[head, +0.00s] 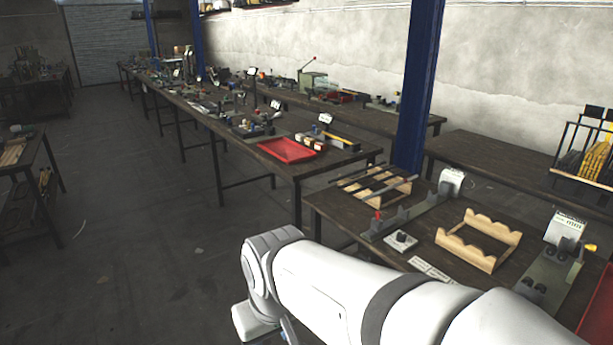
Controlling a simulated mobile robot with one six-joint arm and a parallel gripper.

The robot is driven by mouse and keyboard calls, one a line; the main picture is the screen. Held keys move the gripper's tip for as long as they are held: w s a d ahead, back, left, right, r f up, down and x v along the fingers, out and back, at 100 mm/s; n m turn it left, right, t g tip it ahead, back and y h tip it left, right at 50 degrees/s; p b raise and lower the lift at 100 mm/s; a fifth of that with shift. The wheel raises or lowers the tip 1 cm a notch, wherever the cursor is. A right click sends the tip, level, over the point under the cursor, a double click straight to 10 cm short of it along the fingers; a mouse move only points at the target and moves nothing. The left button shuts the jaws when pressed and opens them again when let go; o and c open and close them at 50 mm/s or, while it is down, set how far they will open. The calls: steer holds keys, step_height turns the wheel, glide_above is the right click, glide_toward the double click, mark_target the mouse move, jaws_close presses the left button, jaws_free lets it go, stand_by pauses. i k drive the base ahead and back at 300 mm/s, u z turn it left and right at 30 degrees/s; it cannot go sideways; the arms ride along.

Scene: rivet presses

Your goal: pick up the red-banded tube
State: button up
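No tube with a clear red band can be made out. Dark tubes (384,191) lie across a wooden rack (403,187) at the back left of the near right workbench (330,205). Any coloured bands on them are too small to tell. My white arm reaches in from the lower right and bends down at the bottom middle, left of this bench. My gripper's fingertips are not visible; the picture's lower edge cuts off the arm's end.
A second, empty-looking wooden cradle (478,240) stands on the same bench. Presses (405,215) with a red knob (377,215) and white boxes stand around it. A red tray (290,149) lies on the long bench behind. A blue column (418,85) rises behind.

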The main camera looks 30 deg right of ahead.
mark_target(411, 178)
steer(key=z, duration=0.8)
steer(key=i, duration=1.45)
steer(key=z, duration=0.95)
steer(key=k, duration=0.7)
steer(key=z, duration=0.15)
steer(key=i, duration=0.8)
steer(key=u, duration=0.1)
